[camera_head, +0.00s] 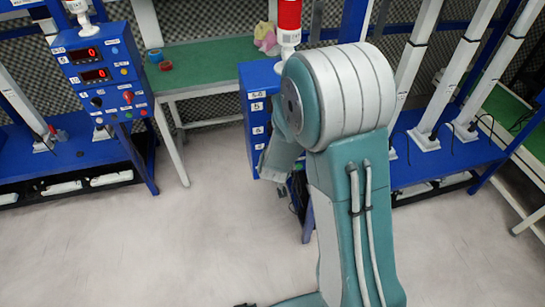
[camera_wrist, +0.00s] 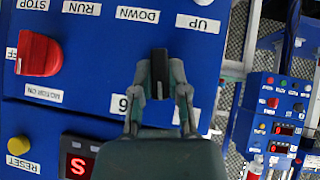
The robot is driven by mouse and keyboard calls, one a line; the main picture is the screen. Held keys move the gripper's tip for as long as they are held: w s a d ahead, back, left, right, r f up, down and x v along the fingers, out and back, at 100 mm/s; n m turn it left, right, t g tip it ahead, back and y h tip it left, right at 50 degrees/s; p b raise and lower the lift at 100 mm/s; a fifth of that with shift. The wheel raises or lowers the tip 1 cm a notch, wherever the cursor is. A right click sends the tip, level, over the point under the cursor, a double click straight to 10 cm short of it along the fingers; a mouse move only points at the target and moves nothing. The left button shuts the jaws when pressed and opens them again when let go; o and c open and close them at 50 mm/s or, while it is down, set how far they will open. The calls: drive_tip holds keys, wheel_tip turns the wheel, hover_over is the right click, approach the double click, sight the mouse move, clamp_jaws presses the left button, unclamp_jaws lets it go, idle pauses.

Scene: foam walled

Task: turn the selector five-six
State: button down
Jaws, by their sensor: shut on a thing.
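The selector five-six is a black knob (camera_wrist: 160,62) on a blue control panel (camera_wrist: 95,45) in the wrist view. A white label (camera_wrist: 122,104) below it shows a "6"; the rest is covered by my gripper. My gripper (camera_wrist: 160,84) has one finger on each side of the black knob and is shut on it. The knob's long side points nearly up and down in the picture.
A red knob (camera_wrist: 39,54) and a yellow reset button (camera_wrist: 17,145) sit on the same panel, with a red display (camera_wrist: 78,164) below. Another blue panel (camera_head: 98,72) stands at the left. A green-topped table (camera_head: 200,62) is behind.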

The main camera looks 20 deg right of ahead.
drive_tip(key=shift+a+n+h, duration=0.15)
drive_tip(key=shift+n+h, duration=0.55)
drive_tip(key=shift+h, duration=0.6)
drive_tip(key=c, duration=0.6)
unclamp_jaws()
drive_tip(key=shift+a, duration=0.1)
drive_tip(key=shift+c, duration=0.2)
drive_tip(key=v, duration=1.1)
drive_tip(key=shift+s+a, duration=0.3)
drive_tip(key=shift+s, duration=0.05)
